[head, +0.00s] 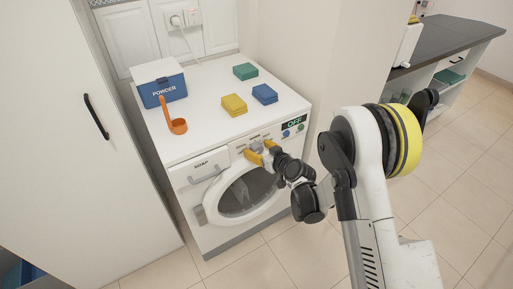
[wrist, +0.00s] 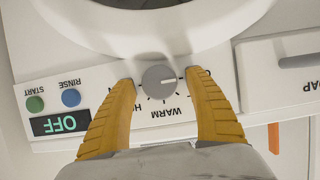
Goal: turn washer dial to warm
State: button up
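The washer (head: 185,150) is white, with a round door and a front control panel. Its grey dial (wrist: 158,80) sits between my gripper's two yellow fingers (wrist: 160,79), one on each side. The gripper is open, with a gap visible beside the dial. The wrist view is upside down. WARM (wrist: 167,113) is printed below the dial there; the labels on either side are partly hidden by the fingers. A light mark on the dial points right, toward the partly hidden label beginning with C. In the head view my gripper (head: 261,150) is at the panel.
The display (wrist: 60,123) reads OFF, beside a blue RINSE button (wrist: 71,98) and green START button (wrist: 35,103). The SOAP drawer (head: 200,168) is left of the dial in the head view. A powder box (head: 160,84), orange scoop (head: 178,126) and folded cloths (head: 234,105) rest on top.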

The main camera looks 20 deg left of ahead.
jog(key=c, duration=1.1)
jog(key=shift+o, duration=0.2)
jog(key=shift+m, duration=0.3)
jog(key=m+g+y, duration=0.1)
jog(key=m, duration=0.2)
jog(key=shift+w+d+g+y, duration=0.1)
jog(key=shift+w+g+y, duration=0.05)
jog(key=shift+g+y, duration=0.25)
jog(key=m+y, duration=0.1)
jog(key=m, duration=0.1)
jog(key=m+g+y, duration=0.1)
jog(key=m, duration=0.1)
jog(key=shift+m+y, duration=0.3)
jog(key=shift+m, duration=0.1)
jog(key=o, duration=1.2)
jog(key=shift+o, duration=0.2)
jog(key=shift+f, duration=0.1)
jog(key=shift+d, duration=0.1)
